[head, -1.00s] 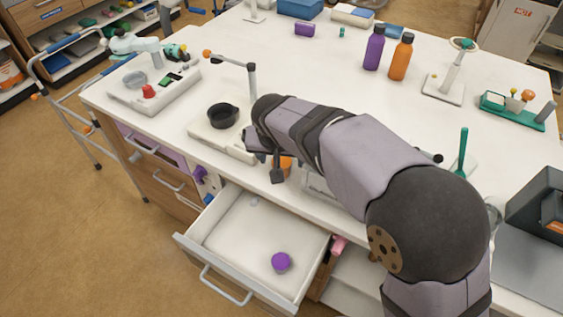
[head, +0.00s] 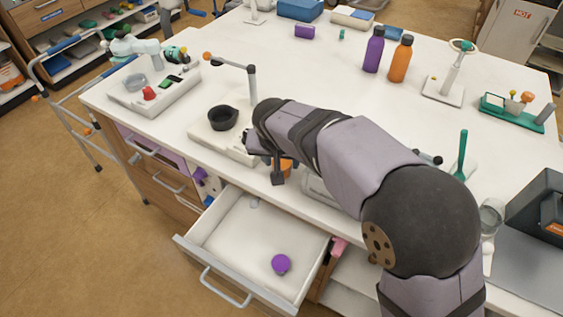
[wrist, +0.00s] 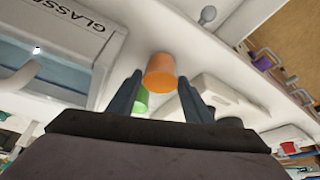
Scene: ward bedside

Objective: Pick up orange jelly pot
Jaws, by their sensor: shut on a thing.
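The orange jelly pot (wrist: 160,73) sits between the two dark fingers of my gripper (wrist: 160,80) in the wrist view, and they are shut on it. In the head view only a small part of the orange pot (head: 287,166) shows beside a dark finger (head: 278,172), near the table's front edge above the open drawer. My arm hides most of it. I cannot tell whether the pot touches the table. A green thing (wrist: 141,101) shows partly below the pot in the wrist view.
A black bowl (head: 222,118) on a white stand is left of my gripper. A box marked "GLASS" (wrist: 75,40) is close at left in the wrist view.

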